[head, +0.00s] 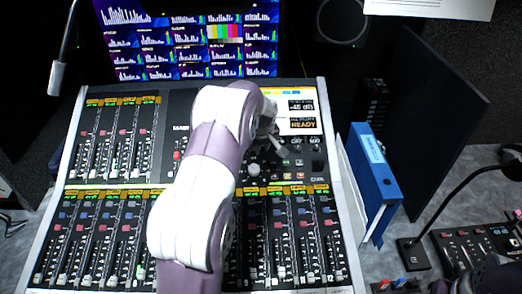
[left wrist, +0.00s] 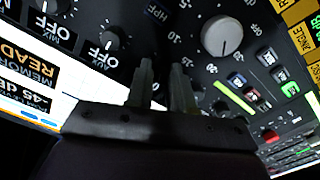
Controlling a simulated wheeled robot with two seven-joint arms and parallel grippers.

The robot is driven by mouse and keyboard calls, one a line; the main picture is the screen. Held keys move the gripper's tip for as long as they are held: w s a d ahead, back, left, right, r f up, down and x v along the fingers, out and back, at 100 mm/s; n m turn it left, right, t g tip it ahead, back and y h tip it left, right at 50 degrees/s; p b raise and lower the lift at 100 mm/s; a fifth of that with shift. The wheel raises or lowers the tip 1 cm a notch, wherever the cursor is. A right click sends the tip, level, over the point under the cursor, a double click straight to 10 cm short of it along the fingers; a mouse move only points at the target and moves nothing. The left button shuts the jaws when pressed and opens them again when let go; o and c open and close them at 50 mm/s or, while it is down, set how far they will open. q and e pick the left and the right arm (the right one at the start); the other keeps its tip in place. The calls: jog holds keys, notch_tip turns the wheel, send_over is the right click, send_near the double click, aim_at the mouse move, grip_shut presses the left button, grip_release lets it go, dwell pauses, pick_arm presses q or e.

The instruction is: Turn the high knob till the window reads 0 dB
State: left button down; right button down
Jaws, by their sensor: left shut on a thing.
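The console's small window (head: 301,106) reads -45 dB, with READY on the panel below it. The window also shows at the left of the left wrist view (left wrist: 30,100). My left gripper (head: 266,133) reaches over the knob area just left of and below the window.
A large pale knob (left wrist: 221,35) stands close beside the fingers, with lit buttons near it. Two smaller knobs marked OFF (left wrist: 112,40) are on the other side. Fader banks (head: 105,235) fill the console. A blue binder (head: 377,180) and a gooseneck microphone (head: 460,195) stand right.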

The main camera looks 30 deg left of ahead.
pick_arm(q)
jog(key=shift+r+n, duration=0.1)
jog(key=shift+n, duration=0.3)
jog(key=c, duration=1)
grip_release()
jog(key=b+v, duration=0.1)
jog(key=v, duration=1.1)
jog(key=shift+r, duration=0.35)
